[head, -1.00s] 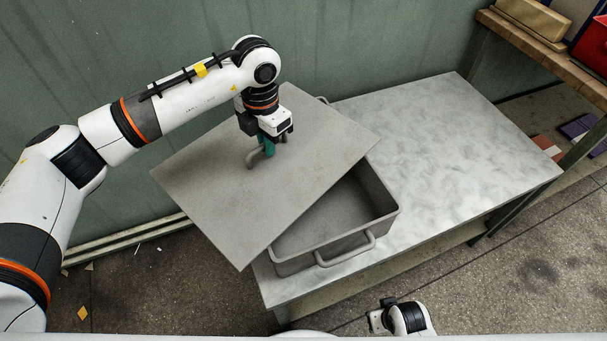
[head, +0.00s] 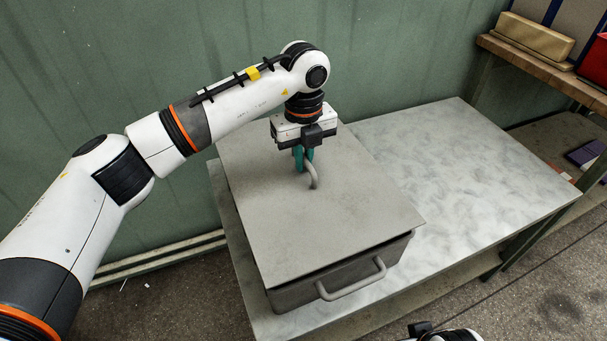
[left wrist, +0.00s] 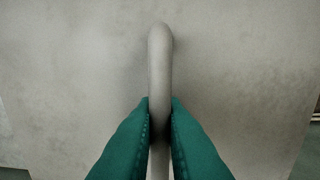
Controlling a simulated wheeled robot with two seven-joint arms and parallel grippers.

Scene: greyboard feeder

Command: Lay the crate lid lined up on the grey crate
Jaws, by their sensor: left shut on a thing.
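The crate lid (head: 285,215) is a flat grey board with a bent grey handle (head: 314,178) in its middle. My left gripper (head: 304,165) is shut on that handle. In the left wrist view, its green fingers (left wrist: 160,115) press on both sides of the handle (left wrist: 160,60). The grey crate (head: 345,275) stands on the left part of the table, its front wall and side handle showing below the lid. The lid covers the crate's opening and is turned nearly in line with it. A dark gap shows under the lid's front edge, so it looks slightly raised there. My right gripper is cut off at the bottom edge.
The pale marbled table (head: 470,180) is clear to the right of the crate. A wooden shelf (head: 545,70) at the far right holds a tan box (head: 535,38) and a red bin (head: 594,62). A green wall stands behind.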

